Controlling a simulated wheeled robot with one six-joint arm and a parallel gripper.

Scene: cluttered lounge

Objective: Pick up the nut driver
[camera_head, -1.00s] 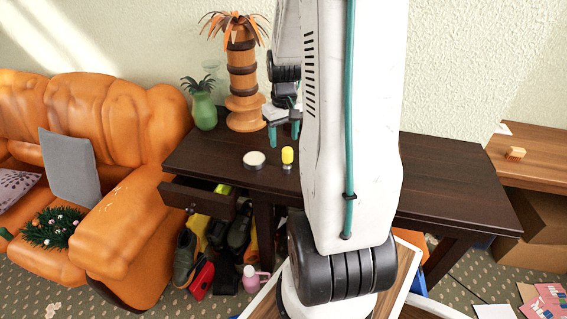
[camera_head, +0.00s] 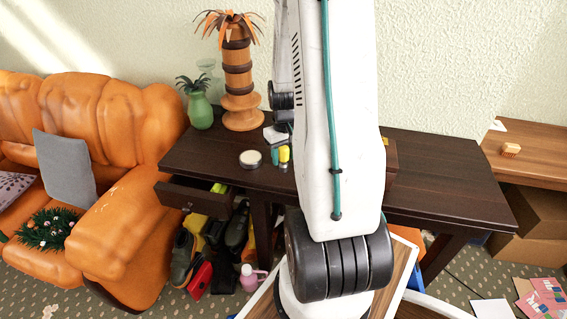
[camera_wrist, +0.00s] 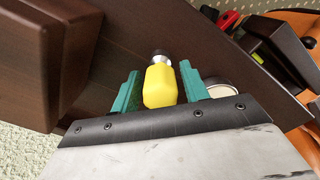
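The nut driver (camera_head: 284,154) has a yellow handle and stands upright, handle up, near the front edge of the dark desk (camera_head: 450,190). In the wrist view its yellow handle (camera_wrist: 160,86) lies between my gripper's two teal fingers, with a silvery end beyond. My gripper (camera_wrist: 160,68) is open around the handle, with narrow gaps showing at both sides. In the head view my arm hides much of the gripper; one teal finger shows just left of the handle.
A round pale-topped tin (camera_head: 250,159) sits just left of the nut driver. A green vase (camera_head: 200,111) and a palm-shaped wooden ornament (camera_head: 240,85) stand behind. An open drawer (camera_head: 185,197) juts out at the desk's left. The desk's right part is clear.

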